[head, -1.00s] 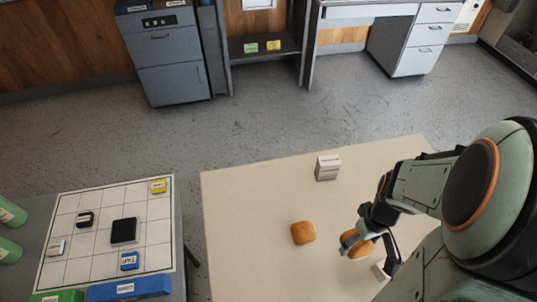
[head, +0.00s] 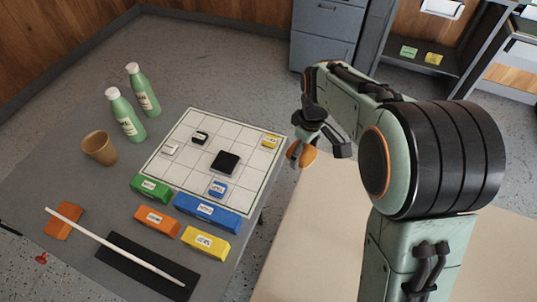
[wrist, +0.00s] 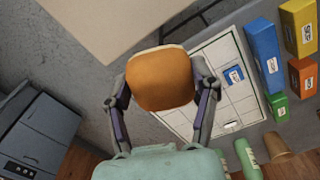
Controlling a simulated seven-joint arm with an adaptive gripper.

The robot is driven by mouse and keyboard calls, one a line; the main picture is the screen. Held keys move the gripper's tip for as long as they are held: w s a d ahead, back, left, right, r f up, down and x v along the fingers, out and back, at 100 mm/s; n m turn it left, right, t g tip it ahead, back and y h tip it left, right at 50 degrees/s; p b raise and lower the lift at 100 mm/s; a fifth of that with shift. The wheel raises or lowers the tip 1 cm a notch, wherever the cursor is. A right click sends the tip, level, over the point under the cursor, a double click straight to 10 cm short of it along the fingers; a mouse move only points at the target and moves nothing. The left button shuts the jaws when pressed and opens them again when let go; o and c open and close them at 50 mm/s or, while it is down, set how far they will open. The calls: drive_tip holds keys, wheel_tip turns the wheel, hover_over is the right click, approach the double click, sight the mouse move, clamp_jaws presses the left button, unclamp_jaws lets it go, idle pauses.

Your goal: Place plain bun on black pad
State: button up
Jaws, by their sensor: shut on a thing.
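The plain bun (head: 309,157), golden brown, is held in my gripper (head: 303,153) in the air, just right of the white gridded board (head: 178,178). In the wrist view the bun (wrist: 160,80) sits between both fingers, which press on its sides. The black pad (head: 225,162) is a small dark square on the board, left of my gripper and apart from the bun. In the wrist view I cannot make out the pad; the bun and a finger cover part of the board.
Larger coloured blocks line the board's front edge. Green bottles (head: 126,118), a brown cup (head: 99,148) and a white stick (head: 110,243) over a black strip (head: 150,270) are further left.

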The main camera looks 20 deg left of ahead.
drive_tip(key=s+a+f+n, duration=0.2)
drive_tip(key=s+a+n, duration=0.2)
drive_tip(key=s+a, duration=0.6)
hover_over(227, 162)
drive_tip(key=f, duration=0.8)
drive_tip(key=shift+s+d+f, duration=0.35)
drive_tip(key=shift+d, duration=0.05)
drive_tip(key=shift+w+a+f, duration=0.4)
drive_tip(key=shift+f, duration=1.75)
drive_tip(key=shift+f, duration=0.1)
drive_tip(key=o, duration=1.1)
drive_tip(key=shift+o, duration=0.2)
